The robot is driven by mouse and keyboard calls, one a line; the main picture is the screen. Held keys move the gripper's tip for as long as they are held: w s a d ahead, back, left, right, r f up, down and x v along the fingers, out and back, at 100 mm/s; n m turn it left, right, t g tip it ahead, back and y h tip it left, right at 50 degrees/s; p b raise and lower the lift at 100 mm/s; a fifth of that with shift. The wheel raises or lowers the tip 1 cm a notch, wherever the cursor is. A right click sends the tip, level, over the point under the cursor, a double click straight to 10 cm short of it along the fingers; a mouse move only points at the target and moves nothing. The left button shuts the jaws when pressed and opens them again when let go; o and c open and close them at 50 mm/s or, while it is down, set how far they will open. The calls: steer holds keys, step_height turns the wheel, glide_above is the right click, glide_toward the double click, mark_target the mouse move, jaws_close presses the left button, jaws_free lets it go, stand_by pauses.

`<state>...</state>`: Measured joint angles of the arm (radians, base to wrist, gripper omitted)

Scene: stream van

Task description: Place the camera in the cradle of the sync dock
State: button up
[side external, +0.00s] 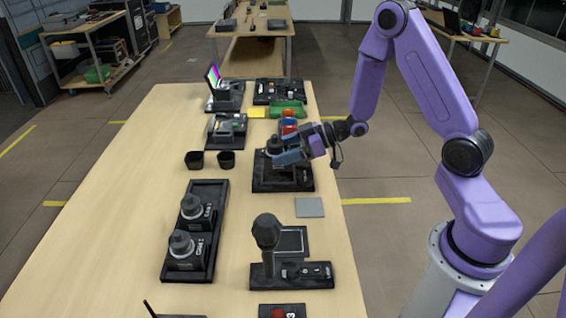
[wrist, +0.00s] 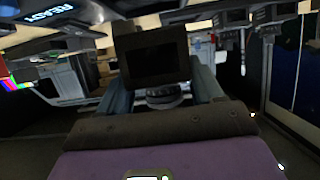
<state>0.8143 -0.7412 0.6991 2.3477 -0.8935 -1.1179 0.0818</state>
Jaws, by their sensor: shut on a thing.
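My gripper (side external: 289,157) is shut on a dark camera (side external: 273,143), directly over the black dock (side external: 284,186) in the middle of the table. In the wrist view the camera (wrist: 151,54) shows a dark rectangular screen and sits between the two grey fingers. The gripper hides the dock's cradle and the camera's underside, so I cannot tell whether the camera touches the cradle.
Two other dark cameras (side external: 188,246) stand in a black tray (side external: 208,272) at the left. A microphone-like stand (side external: 267,235) rises in front. Colored items (side external: 287,109) and small devices lie behind. The table's left front is clear.

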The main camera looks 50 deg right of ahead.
steer(key=shift+f, duration=1.75)
steer(key=shift+f, duration=0.1)
steer(key=o, duration=1.5)
steer(key=shift+f, duration=0.1)
steer(key=v, duration=1.2)
steer(key=a+g+h, duration=0.1)
steer(key=a, duration=0.1)
steer(key=a+n+h, duration=0.1)
steer(key=h, duration=0.1)
steer(key=a+n+g+h, duration=0.1)
steer(key=a, duration=0.1)
steer(key=shift+w+a+r+g, duration=0.25)
steer(key=shift+w+a+g, duration=0.05)
steer(key=shift+w+a, duration=0.1)
steer(key=s+a+r+g+h, duration=0.1)
steer(key=s+a+r+g, duration=0.1)
steer(key=s, duration=0.6)
steer(key=s+a+r+n+g+h, duration=0.1)
steer(key=s+a+r+g+h, duration=0.1)
steer(key=s, duration=0.6)
steer(key=s+a+r+g+h, duration=0.2)
steer(key=s+r, duration=0.1)
steer(key=s, duration=0.5)
steer(key=shift+s+r+n+g, duration=0.3)
steer(key=shift+g, duration=0.1)
